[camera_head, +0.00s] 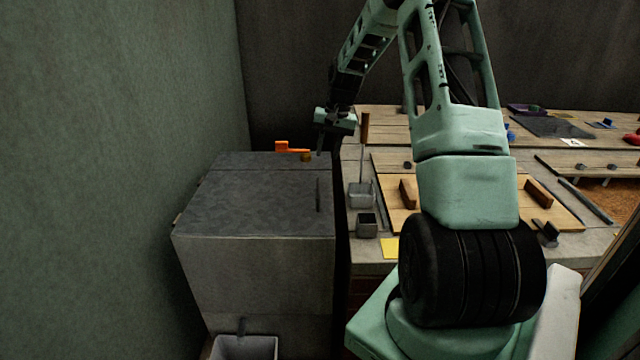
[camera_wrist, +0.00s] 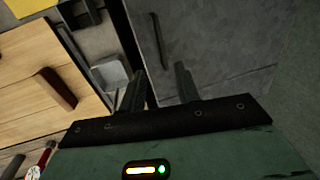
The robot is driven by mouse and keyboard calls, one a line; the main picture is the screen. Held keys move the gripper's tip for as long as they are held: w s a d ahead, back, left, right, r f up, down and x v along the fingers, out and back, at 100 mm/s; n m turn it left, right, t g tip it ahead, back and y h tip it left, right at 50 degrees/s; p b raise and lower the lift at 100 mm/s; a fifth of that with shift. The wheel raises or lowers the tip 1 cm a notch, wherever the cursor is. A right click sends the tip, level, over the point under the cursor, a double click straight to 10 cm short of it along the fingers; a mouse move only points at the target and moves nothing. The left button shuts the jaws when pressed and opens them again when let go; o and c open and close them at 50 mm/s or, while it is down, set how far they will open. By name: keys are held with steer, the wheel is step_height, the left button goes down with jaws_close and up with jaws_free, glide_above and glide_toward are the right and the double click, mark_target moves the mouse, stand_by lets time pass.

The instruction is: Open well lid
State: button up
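A grey box (camera_head: 262,275) stands at the left, against the green wall. Its flat dark grey lid (camera_head: 250,205) lies level and closed, with a seam across its back part. A thin dark bar handle (camera_head: 318,195) is near the lid's right edge; it also shows in the wrist view (camera_wrist: 160,38). My gripper (camera_head: 320,152) is above the back right corner of the box, pointing down. In the wrist view my gripper (camera_wrist: 160,68) has its two fingers apart with nothing between them. The handle lies beyond the fingertips, not touching them.
An orange piece (camera_head: 290,148) sits at the back of the box top, by a small brass-coloured part (camera_head: 306,157). To the right, across a dark gap, a counter (camera_head: 375,245) holds wooden boards (camera_head: 385,165), a grey cup with an upright stick (camera_head: 361,195) and a small dark-topped block (camera_head: 366,225).

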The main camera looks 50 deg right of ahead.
mark_target(318, 188)
steer(key=f, duration=0.3)
steer(key=w+a+f, duration=0.1)
steer(key=f, duration=0.7)
steer(key=shift+w+a+f, duration=0.2)
steer(key=shift+w+a, duration=0.1)
steer(key=shift+w, duration=0.1)
steer(key=shift+r, duration=0.1)
jaws_close()
